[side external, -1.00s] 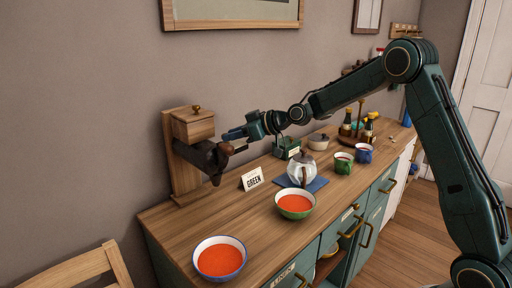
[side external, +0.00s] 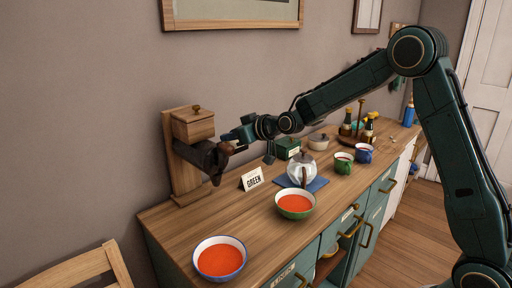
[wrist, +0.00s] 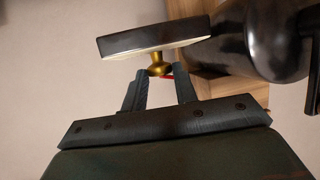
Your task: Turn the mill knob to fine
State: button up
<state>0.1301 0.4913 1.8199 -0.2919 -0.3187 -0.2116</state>
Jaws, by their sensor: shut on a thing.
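The mill (side external: 187,150) stands upright against the wall at the left end of the sideboard, with a wooden hopper on top and a dark metal body. In the wrist view its brass knob (wrist: 158,62) stands out below a dark flat plate (wrist: 150,39). My gripper (wrist: 160,75) has its two fingers on either side of the knob's end and is shut on it. A small red mark (wrist: 167,77) shows beside the right fingertip. In the side view my gripper (side external: 232,138) reaches the mill's right side; the knob is too small to make out there.
The mill's dark rounded body (wrist: 278,40) is close at the right in the wrist view. On the sideboard are a card reading GREEN (side external: 252,179), a glass pot (side external: 301,171), two soup bowls (side external: 220,259) (side external: 295,204) and mugs (side external: 344,163).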

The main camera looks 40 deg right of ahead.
jog(key=o, duration=0.9)
jog(key=shift+o, duration=0.2)
jog(key=shift+s+r, duration=0.1)
jog(key=v, duration=1.3)
jog(key=shift+s, duration=0.25)
jog(key=shift+r, duration=0.1)
